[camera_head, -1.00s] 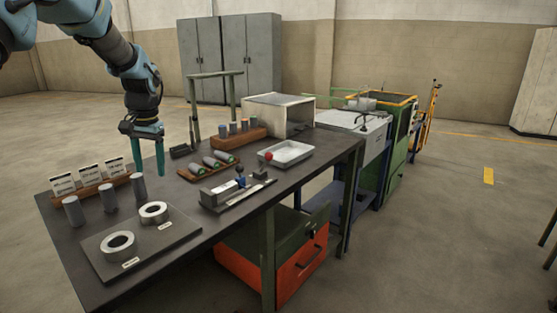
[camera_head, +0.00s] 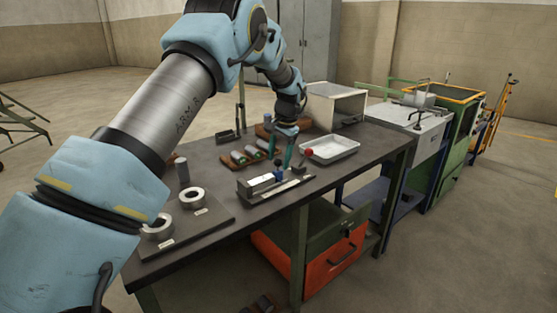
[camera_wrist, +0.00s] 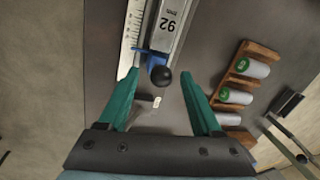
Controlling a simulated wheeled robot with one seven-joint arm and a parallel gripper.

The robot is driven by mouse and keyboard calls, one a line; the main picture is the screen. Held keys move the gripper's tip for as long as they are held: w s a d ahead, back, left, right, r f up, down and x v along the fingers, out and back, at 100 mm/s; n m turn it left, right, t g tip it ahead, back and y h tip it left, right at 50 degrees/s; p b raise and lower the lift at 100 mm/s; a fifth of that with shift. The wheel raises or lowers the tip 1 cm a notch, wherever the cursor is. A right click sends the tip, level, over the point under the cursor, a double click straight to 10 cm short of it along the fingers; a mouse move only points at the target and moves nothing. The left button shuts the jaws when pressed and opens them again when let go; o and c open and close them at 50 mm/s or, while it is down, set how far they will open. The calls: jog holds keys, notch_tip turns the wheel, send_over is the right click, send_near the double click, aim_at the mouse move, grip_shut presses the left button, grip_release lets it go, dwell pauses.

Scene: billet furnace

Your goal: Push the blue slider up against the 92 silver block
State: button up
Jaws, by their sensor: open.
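The silver block (camera_wrist: 168,25) marked 92 mm lies along a measuring fixture beside a pale scale (camera_wrist: 132,28) in the wrist view. The blue slider (camera_wrist: 152,59) sits at the block's near end, carrying a black ball knob (camera_wrist: 160,76). Whether slider and block touch, I cannot tell. My gripper (camera_wrist: 161,73) is open, its green fingers on either side of the knob, with visible space to each. In the head view, my gripper (camera_head: 281,161) points down over the fixture, by the blue slider (camera_head: 279,176); the silver block (camera_head: 257,186) lies to its left.
A wooden rack with green-ended cylinders (camera_wrist: 243,85) lies right of the gripper in the wrist view. In the head view, a white tray (camera_head: 331,158) and red ball (camera_head: 308,153) are to the right, and a plate with two metal rings (camera_head: 192,196) to the left.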

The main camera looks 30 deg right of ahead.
jog(key=shift+w+a+f, duration=0.1)
jog(key=shift+w+f, duration=0.05)
jog(key=shift+f, duration=0.45)
jog(key=shift+w+a+f, duration=0.1)
jog(key=shift+f, duration=0.45)
grip_shut()
jog(key=shift+r, duration=0.1)
jog(key=shift+w, duration=0.2)
dwell(0.3)
